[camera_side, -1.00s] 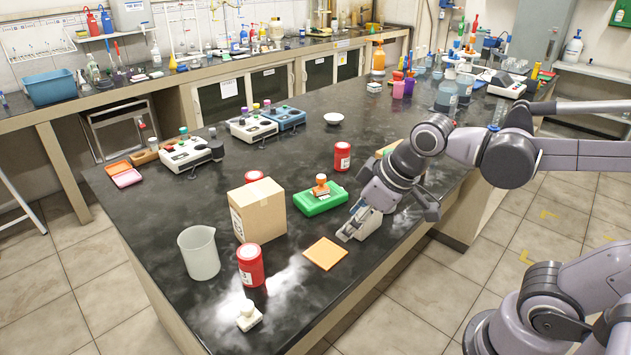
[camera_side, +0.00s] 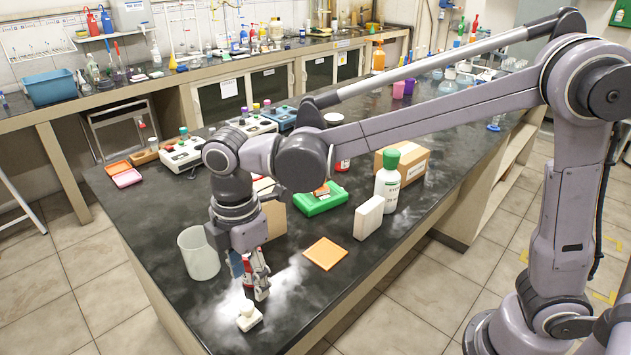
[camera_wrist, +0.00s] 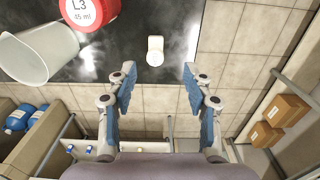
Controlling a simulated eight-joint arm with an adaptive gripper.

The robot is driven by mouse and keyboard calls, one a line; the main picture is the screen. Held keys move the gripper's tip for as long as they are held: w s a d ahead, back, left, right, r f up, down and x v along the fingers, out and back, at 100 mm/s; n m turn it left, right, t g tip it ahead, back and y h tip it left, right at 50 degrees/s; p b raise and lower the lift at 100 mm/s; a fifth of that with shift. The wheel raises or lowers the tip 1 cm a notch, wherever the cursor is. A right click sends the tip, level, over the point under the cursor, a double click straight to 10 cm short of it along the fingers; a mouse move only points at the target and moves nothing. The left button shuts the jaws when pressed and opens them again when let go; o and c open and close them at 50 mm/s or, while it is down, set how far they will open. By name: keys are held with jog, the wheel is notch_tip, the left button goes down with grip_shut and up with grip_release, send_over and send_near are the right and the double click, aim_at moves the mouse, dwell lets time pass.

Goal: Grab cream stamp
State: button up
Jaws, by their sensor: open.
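The cream stamp (camera_side: 248,318) stands upright on the black bench near its front corner, its knob handle on top of a block base. In the wrist view the stamp (camera_wrist: 155,50) lies ahead of the fingertips, roughly centred between them. My gripper (camera_side: 256,289) points down just behind and above the stamp in the side view. In the wrist view my gripper (camera_wrist: 159,78) is open and empty, with blue pads on both fingers. The stamp is apart from the fingers.
A red L3 jar (camera_wrist: 90,12) and a white beaker (camera_wrist: 40,50) stand left of the stamp in the wrist view. The beaker (camera_side: 198,255) is left of my gripper in the side view. An orange pad (camera_side: 325,254) lies to the right. The bench edge is close to the stamp.

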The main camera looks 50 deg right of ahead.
aim_at(253, 309)
notch_tip(253, 309, down, 5)
jog(key=shift+r, duration=0.1)
jog(key=shift+w+f, duration=0.2)
jog(key=shift+f, duration=1.2)
jog(key=shift+w+f, duration=0.15)
jog(key=shift+f, duration=1.2)
grip_shut()
